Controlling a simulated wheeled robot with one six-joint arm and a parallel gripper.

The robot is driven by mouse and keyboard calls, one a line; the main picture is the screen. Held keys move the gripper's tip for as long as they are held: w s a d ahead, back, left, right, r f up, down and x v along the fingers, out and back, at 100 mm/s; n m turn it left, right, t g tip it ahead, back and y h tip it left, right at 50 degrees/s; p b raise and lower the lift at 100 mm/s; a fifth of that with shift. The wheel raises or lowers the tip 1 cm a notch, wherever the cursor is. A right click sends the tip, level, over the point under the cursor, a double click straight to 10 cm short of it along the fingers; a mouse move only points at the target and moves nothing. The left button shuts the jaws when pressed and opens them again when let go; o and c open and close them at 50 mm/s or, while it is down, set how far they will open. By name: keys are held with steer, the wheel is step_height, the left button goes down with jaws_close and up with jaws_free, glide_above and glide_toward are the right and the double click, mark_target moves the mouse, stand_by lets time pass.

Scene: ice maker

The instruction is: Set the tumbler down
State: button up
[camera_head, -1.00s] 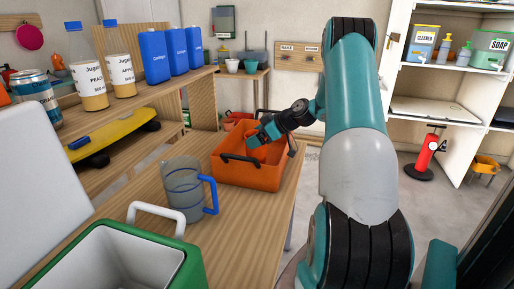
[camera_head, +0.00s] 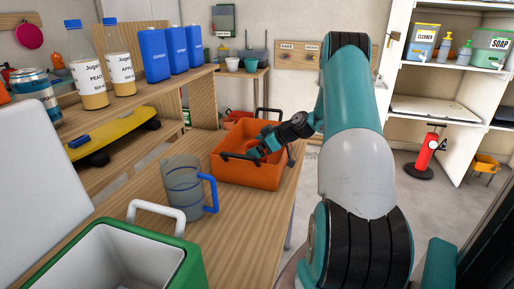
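My gripper (camera_head: 257,153) reaches down into the orange crate (camera_head: 246,175) on the wooden table. A small orange-red rounded shape (camera_head: 268,135) shows right at the gripper. It may be the tumbler, but its colour blends with the crate and the gripper partly hides it. I cannot tell whether the fingers are closed on it. A clear jug with a blue handle (camera_head: 183,188) stands upright on the table, left of the crate and apart from my gripper.
A green cooler (camera_head: 180,270) with a white handle fills the near left. Juice bottles (camera_head: 120,70), blue cartons (camera_head: 155,55) and a can stand on the left shelf, above a yellow skateboard (camera_head: 115,135). Bare table (camera_head: 235,225) lies in front of the crate.

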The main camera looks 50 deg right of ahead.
steer(key=b+v, duration=0.1)
steer(key=v, duration=1.1)
steer(key=w+a+r+n+g+y, duration=0.1)
steer(key=w+a+r+g, duration=0.15)
steer(key=a, duration=0.75)
steer(key=w+a+r+g, duration=0.1)
steer(key=a+r+g, duration=0.15)
steer(key=a, duration=0.85)
steer(key=w+a+r+n+g+y, duration=0.1)
steer(key=w+a+r, duration=0.15)
steer(key=a, duration=0.75)
steer(key=s+a+r+g, duration=0.25)
steer(key=s+a, duration=0.55)
steer(key=a, duration=0.4)
steer(key=s+a+g+h, duration=0.2)
steer(key=s+a, duration=0.5)
steer(key=s, duration=0.6)
steer(key=shift+s+f+n, duration=0.25)
steer(key=shift+f+n, duration=0.05)
steer(key=shift+f, duration=0.05)
steer(key=shift+a, duration=0.1)
